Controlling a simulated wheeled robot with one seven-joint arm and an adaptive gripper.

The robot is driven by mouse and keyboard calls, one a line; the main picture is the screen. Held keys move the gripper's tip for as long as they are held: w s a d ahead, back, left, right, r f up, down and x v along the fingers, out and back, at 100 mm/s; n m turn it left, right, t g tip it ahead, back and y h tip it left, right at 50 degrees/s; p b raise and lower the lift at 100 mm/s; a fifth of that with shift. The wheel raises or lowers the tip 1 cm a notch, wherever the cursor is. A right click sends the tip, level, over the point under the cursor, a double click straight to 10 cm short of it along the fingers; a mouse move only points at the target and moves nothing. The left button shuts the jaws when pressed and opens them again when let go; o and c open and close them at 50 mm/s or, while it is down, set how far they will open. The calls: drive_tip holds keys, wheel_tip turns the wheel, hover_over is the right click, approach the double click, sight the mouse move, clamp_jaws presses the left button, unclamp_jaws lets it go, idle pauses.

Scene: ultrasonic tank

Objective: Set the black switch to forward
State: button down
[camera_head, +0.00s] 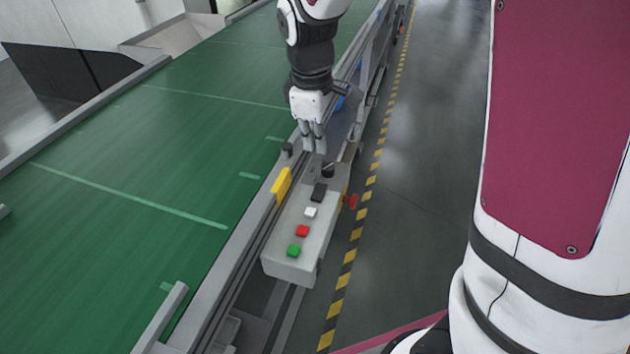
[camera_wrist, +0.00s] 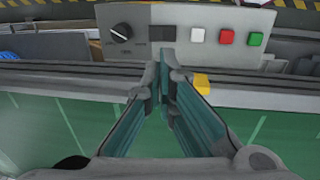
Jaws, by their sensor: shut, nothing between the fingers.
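The black switch (camera_wrist: 121,33) is a round knob with a pale mark, set on the grey control box (camera_wrist: 205,17). In the wrist view it is at the upper left, with small labels around it too blurred to read. In the head view the black switch (camera_head: 328,169) is at the far end of the box (camera_head: 290,266). My gripper (camera_head: 315,146) is shut and empty, just above and beyond the knob, apparently not touching it. In the wrist view the fingertips of my gripper (camera_wrist: 164,62) meet below and right of the knob. Which setting it points to I cannot tell.
A black rectangle (camera_head: 319,192) and white (camera_head: 310,212), red (camera_head: 302,231) and green (camera_head: 293,251) buttons line the box. A red knob (camera_head: 351,201) sticks out from its side. A yellow block (camera_head: 281,186) stands by the green conveyor (camera_head: 150,150). Floor to the right is clear.

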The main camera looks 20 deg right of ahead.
sight(319, 189)
drive_tip(key=shift+r+b, duration=0.1)
drive_tip(key=shift+b, duration=0.25)
drive_tip(key=f, duration=0.4)
drive_tip(key=w+f, duration=0.1)
drive_tip(key=f, duration=0.4)
drive_tip(key=d+f, duration=0.1)
drive_tip(key=f, duration=0.4)
drive_tip(key=shift+w+d+b, duration=0.1)
drive_tip(key=shift+w+b, duration=0.2)
drive_tip(key=shift+b, duration=0.05)
